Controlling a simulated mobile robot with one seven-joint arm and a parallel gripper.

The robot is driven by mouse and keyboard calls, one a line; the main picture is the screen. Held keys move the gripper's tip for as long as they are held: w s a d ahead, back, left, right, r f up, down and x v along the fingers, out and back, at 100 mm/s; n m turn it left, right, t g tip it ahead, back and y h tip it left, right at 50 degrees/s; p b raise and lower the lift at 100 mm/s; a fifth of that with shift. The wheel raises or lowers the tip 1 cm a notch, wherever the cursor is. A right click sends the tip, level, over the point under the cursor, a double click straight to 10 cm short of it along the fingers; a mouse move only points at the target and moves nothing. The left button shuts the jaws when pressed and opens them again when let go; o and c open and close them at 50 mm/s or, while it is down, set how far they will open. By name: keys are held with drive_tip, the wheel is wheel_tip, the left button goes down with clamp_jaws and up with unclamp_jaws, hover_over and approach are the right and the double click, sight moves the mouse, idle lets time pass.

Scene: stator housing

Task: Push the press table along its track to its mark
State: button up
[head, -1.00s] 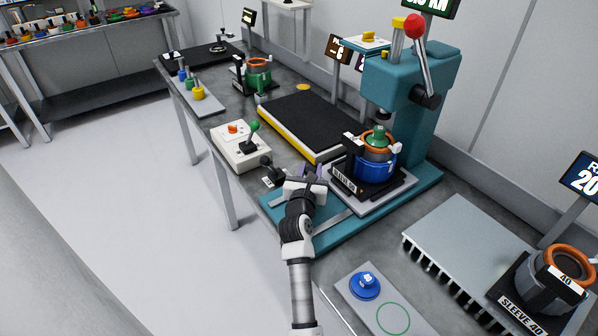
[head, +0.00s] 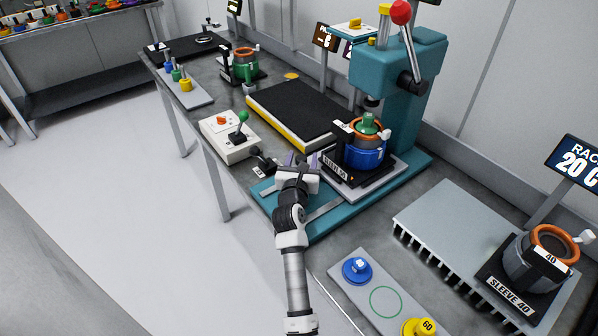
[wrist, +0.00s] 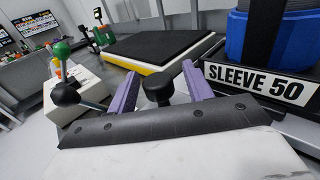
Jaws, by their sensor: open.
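The press table (head: 398,172) is a grey plate on the teal press base (head: 320,225). It carries a black fixture labelled SLEEVE 50 (head: 336,170) with a blue sleeve (head: 362,157), copper ring and green top. A grey strip (head: 325,210) runs along the base left of the plate. My gripper (head: 300,160) is low at the plate's left side. In the wrist view its purple fingers (wrist: 161,80) are apart, with a black knob (wrist: 158,88) between them. I cannot tell whether they touch it. The table's mark is not clearly visible.
The teal press column (head: 398,100) with a red-knobbed lever rises behind. A control box (head: 229,137) with a green-topped lever and a black mat (head: 300,113) lie left. A finned rack (head: 450,235) and a grey tray (head: 375,285) are at right and front.

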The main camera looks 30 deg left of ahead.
drive_tip(key=b+v, duration=0.2)
drive_tip(key=v, duration=1.1)
drive_tip(key=shift+s+b, duration=0.15)
drive_tip(key=shift+b, duration=0.2)
